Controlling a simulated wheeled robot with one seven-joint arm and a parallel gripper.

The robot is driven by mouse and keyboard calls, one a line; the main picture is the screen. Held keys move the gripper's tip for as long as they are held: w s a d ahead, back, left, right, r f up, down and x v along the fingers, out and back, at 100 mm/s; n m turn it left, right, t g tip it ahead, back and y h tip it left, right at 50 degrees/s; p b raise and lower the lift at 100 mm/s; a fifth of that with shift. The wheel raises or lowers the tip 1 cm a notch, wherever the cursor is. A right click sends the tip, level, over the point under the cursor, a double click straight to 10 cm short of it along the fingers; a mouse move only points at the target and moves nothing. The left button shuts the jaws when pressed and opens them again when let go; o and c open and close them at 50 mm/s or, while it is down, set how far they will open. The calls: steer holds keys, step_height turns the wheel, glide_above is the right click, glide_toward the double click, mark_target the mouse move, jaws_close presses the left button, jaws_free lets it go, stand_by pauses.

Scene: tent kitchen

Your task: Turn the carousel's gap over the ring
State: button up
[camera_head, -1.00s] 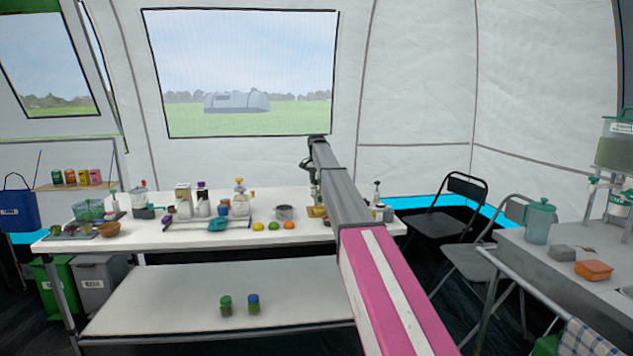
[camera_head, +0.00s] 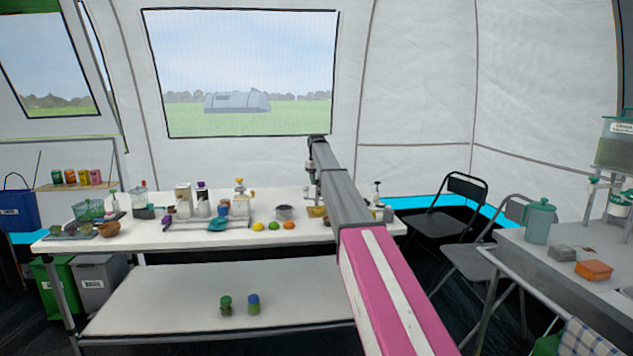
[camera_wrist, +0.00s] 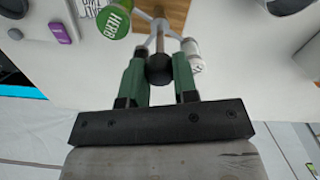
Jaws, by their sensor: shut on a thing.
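In the wrist view, my gripper (camera_wrist: 159,64) has its two green fingers on either side of a round black knob (camera_wrist: 160,71) and is shut on it. The knob sits at the end of a slim post with pale arms spreading from it, apparently the carousel (camera_wrist: 160,38). In the head view, my arm hides most of the carousel. I cannot make out the ring or the gap.
The white table (camera_head: 120,245) holds a grey pot (camera_head: 284,212), a teal dish (camera_head: 217,224) and several fruits left of my arm. In the wrist view, a purple item (camera_wrist: 60,33) lies at upper left and a brown wooden surface (camera_wrist: 178,14) shows behind the post.

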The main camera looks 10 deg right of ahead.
steer(key=n, duration=0.4)
steer(key=shift+n, duration=0.4)
stand_by(0.4)
steer(key=o, duration=0.9)
steer(key=shift+o, duration=0.2)
step_height(320, 180, up, 11)
steer(key=shift+f, duration=0.1)
